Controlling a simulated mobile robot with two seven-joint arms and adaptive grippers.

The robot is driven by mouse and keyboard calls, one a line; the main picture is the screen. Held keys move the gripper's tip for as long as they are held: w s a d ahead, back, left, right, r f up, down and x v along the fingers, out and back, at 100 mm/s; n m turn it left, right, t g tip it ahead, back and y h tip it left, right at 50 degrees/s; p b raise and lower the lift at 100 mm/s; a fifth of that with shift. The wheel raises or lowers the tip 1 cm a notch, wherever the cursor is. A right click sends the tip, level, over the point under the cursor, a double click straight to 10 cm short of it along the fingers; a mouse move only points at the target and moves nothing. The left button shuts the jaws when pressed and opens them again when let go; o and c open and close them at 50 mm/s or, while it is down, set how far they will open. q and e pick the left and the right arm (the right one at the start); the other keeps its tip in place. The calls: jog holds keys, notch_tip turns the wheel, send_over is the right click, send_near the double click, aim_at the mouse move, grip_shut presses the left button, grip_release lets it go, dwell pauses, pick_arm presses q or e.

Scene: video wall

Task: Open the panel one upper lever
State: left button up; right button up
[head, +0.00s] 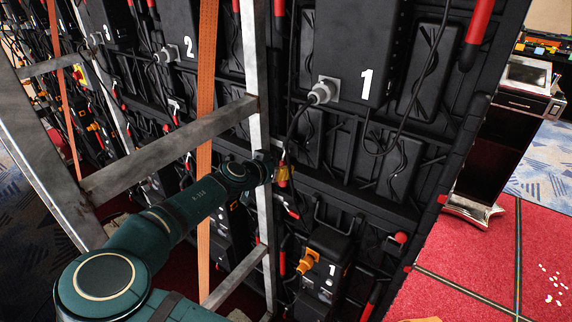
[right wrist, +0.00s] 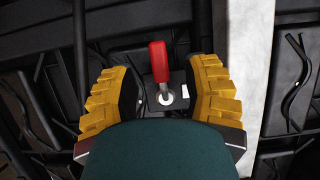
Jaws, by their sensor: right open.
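Panel one is the black panel behind the box marked 1 (head: 345,45). In the right wrist view, a lever with a red handle (right wrist: 158,62) rises from a round pale pivot on a dark plate. My right gripper (right wrist: 160,92) has its yellow fingers apart, one on each side of this lever, with gaps to it. In the head view my right gripper (head: 284,176) is at the panel's left side, beside the metal upright; the lever there is mostly hidden and small. I cannot tell whether it is the upper one. My left gripper is not in view.
A metal frame upright (head: 264,215) and an orange strap (head: 206,90) stand close to my arm. A lower box marked 1 (head: 325,275) has an orange plug.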

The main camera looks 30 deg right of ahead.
aim_at(281, 165)
jog(key=shift+x, duration=2.2)
grip_shut()
